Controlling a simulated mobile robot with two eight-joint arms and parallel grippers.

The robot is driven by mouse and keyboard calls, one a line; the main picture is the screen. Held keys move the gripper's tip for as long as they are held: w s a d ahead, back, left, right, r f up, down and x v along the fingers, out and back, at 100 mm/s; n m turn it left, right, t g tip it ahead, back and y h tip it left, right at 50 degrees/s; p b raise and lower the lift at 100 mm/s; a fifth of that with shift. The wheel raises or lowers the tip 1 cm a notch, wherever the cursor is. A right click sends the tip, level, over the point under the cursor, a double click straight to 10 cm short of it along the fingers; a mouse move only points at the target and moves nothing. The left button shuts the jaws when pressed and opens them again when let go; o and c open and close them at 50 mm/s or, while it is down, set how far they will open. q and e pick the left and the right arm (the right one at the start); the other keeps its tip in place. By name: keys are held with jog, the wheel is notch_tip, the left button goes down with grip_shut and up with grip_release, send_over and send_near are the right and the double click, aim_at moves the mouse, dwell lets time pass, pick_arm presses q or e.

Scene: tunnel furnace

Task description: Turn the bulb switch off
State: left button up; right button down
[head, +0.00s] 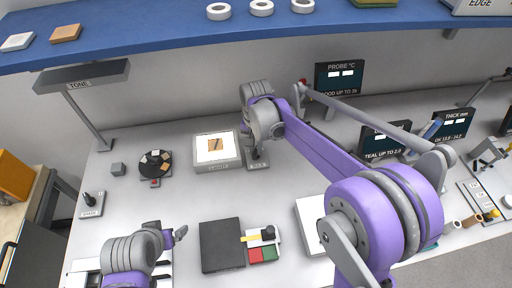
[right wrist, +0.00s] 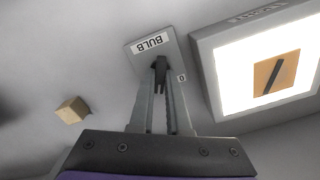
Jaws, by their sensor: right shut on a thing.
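The bulb switch (right wrist: 150,44) is a small grey plate with an upside-down BULB label in the right wrist view, with a dark lever (right wrist: 161,68) and a "0" mark at one side. My right gripper (right wrist: 160,88) is shut on the lever, with one finger at each side. In the head view the switch (head: 258,166) sits beside the light box, and my right gripper (head: 254,153) reaches down to it, partly hidden by my wrist. The light box (head: 219,167) glows white with a tan square on it. My left gripper (head: 180,232) is apart, low at left; its opening is unclear.
A black disc (head: 154,170) with small tiles and another switch (head: 92,204) stand left. A black block (head: 221,246) lies in front. A tan cube (right wrist: 71,109) shows in the right wrist view. A blue shelf (head: 160,40) spans the back. My right arm covers the middle right.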

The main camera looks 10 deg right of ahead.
aim_at(256, 150)
pick_arm(q)
jog(key=shift+s+f+b, duration=0.2)
jog(key=shift+f+b, duration=0.3)
jog(key=shift+f, duration=0.15)
pick_arm(e)
jog(key=n, duration=0.5)
jog(key=shift+n, duration=0.3)
pick_arm(q)
jog(key=shift+s+f+b, duration=0.1)
jog(key=shift+f+b, duration=0.2)
jog(key=shift+f, duration=0.1)
pick_arm(e)
jog(key=n, duration=0.5)
jog(key=shift+n, duration=0.3)
jog(key=c, duration=0.9)
grip_release()
jog(key=shift+r, duration=0.1)
pick_arm(q)
jog(key=shift+r+p, duration=0.35)
jog(key=shift+r, duration=0.05)
pick_arm(e)
notch_tip(256, 150, up, 11)
jog(key=shift+f, duration=0.2)
